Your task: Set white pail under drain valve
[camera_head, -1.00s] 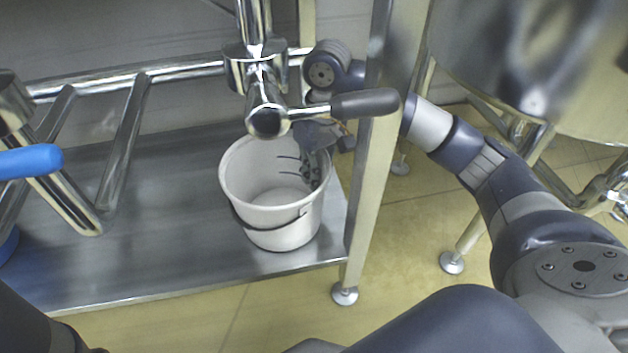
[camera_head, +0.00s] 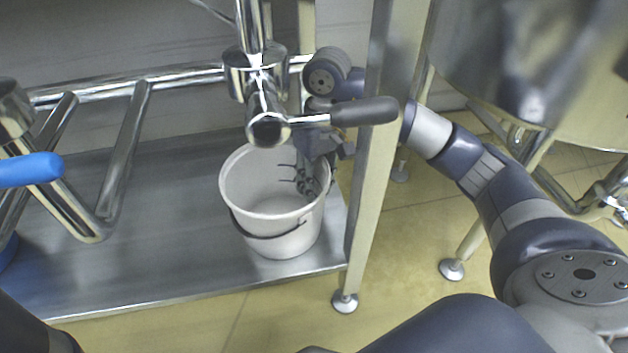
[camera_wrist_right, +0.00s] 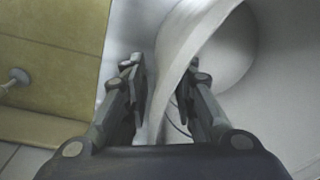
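The white pail (camera_head: 275,243) stands upright on the metal shelf, with its dark wire handle hanging at the front. The metal drain valve (camera_head: 267,129), with a dark lever, overlaps the pail's far rim in the head view; the exact height between them is unclear. My right gripper (camera_head: 306,180) is at the pail's right far side, with dark fingers showing inside it. In the right wrist view, the gripper (camera_wrist_right: 160,95) is open, its fingers on either side of the pail's wall (camera_wrist_right: 172,75). Whether they touch it is unclear. My left gripper is out of view.
The metal shelf (camera_head: 165,255) has free room left of the pail. A steel leg (camera_head: 368,200) stands just right of the pail, in front of my right arm. Pipes (camera_head: 125,150) and a blue handle (camera_head: 30,169) are at left. A steel tank (camera_head: 560,60) is at upper right.

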